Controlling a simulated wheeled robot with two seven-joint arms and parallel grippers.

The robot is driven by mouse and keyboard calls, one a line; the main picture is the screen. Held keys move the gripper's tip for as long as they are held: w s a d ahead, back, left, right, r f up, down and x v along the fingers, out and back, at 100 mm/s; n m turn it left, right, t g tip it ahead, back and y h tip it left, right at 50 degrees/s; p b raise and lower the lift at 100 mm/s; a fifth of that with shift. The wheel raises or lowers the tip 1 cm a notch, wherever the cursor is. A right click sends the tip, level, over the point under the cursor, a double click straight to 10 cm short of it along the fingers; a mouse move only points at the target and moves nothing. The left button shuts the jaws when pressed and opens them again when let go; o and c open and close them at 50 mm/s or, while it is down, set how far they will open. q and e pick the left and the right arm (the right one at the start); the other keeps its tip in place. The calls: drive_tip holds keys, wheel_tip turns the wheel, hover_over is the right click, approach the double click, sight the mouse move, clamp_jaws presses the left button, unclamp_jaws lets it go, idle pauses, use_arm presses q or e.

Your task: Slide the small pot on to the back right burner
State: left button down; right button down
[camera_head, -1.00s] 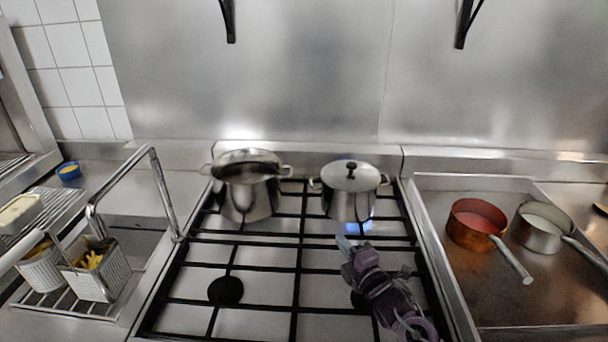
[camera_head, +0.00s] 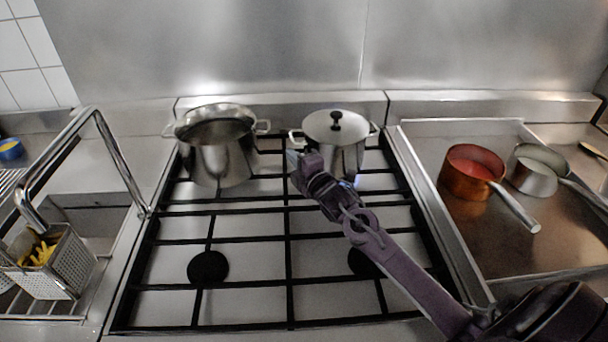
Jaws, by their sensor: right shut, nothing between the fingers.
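The small pot (camera_head: 346,158), steel with a lid and a black knob, stands upright at the back right of the black stove grate (camera_head: 287,263). A bluish glow shows low at its right side. My right gripper (camera_head: 296,160) is shut and empty. It is at the front left of the small pot, close to its wall; I cannot tell whether it touches. The gripper and wrist hide the pot's lower left part. A larger open steel pot (camera_head: 220,163) stands at the back left of the grate. My left gripper is out of view.
The back ledge (camera_head: 283,108) runs behind both pots. To the right, a copper saucepan (camera_head: 464,185) and a steel saucepan (camera_head: 533,178) stand in a metal tray (camera_head: 475,253). A fryer basket (camera_head: 50,265) stands at the left. The front left burner (camera_head: 208,268) is clear.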

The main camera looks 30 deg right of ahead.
sight(329, 156)
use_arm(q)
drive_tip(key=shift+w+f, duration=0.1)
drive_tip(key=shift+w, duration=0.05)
use_arm(e)
drive_tip(key=d, duration=0.3)
drive_tip(key=shift+s+d, duration=0.15)
drive_tip(key=shift+d, duration=0.2)
drive_tip(key=shift+s+d+r, duration=0.1)
drive_tip(key=shift+s+d, duration=0.1)
drive_tip(key=shift+d, duration=0.5)
drive_tip(key=shift+s+d+f, duration=0.1)
drive_tip(key=shift+s+d, duration=0.15)
drive_tip(key=shift+d, duration=0.4)
drive_tip(key=shift+s+d+r, duration=0.1)
drive_tip(key=shift+s+d, duration=0.1)
drive_tip(key=shift+d, duration=0.5)
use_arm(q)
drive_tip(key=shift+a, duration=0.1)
use_arm(e)
drive_tip(key=shift+w+a, duration=0.15)
